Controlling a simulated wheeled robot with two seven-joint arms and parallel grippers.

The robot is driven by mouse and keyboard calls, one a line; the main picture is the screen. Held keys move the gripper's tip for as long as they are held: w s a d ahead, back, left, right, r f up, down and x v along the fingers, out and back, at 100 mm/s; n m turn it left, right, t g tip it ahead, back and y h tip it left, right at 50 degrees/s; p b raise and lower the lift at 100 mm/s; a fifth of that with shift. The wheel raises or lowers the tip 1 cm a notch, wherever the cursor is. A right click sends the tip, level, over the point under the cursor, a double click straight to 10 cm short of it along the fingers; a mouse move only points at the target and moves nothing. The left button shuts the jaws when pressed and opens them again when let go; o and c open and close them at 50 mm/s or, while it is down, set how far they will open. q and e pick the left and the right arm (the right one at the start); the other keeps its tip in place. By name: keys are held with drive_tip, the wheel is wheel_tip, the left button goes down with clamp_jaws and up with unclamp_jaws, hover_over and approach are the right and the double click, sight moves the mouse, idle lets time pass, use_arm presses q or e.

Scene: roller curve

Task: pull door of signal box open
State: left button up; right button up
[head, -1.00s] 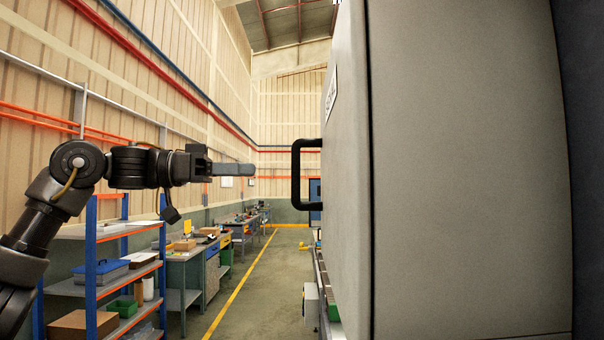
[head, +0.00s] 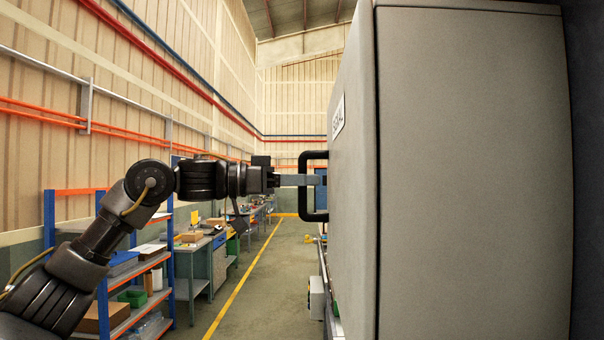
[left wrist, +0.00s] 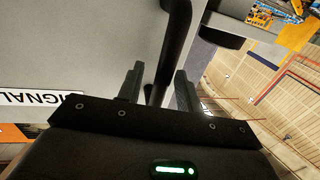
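The grey signal box (head: 470,180) fills the right of the head view. Its door (head: 352,170) faces left, carries a sign (head: 338,117), and sits flush against the box along a dark seam. A black C-shaped handle (head: 306,214) stands out from the door. My left gripper (head: 316,180) is at the handle, its fingers level and reaching through or beside the bar. In the left wrist view the handle (left wrist: 176,30) runs between the two fingers (left wrist: 159,72), with a visible gap on one side, so the fingers look open around it. My right gripper is out of view.
A blue and orange shelf (head: 150,275) with bins and boxes stands at the left. Workbenches (head: 205,255) run along the left wall. The aisle floor (head: 265,290) with a yellow line is clear. A small grey box (head: 317,298) sits low beside the signal box.

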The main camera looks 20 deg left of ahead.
use_arm(q)
drive_tip(key=shift+w+f, duration=0.1)
drive_tip(key=shift+w, duration=0.05)
drive_tip(key=shift+c, duration=1.2)
clamp_jaws()
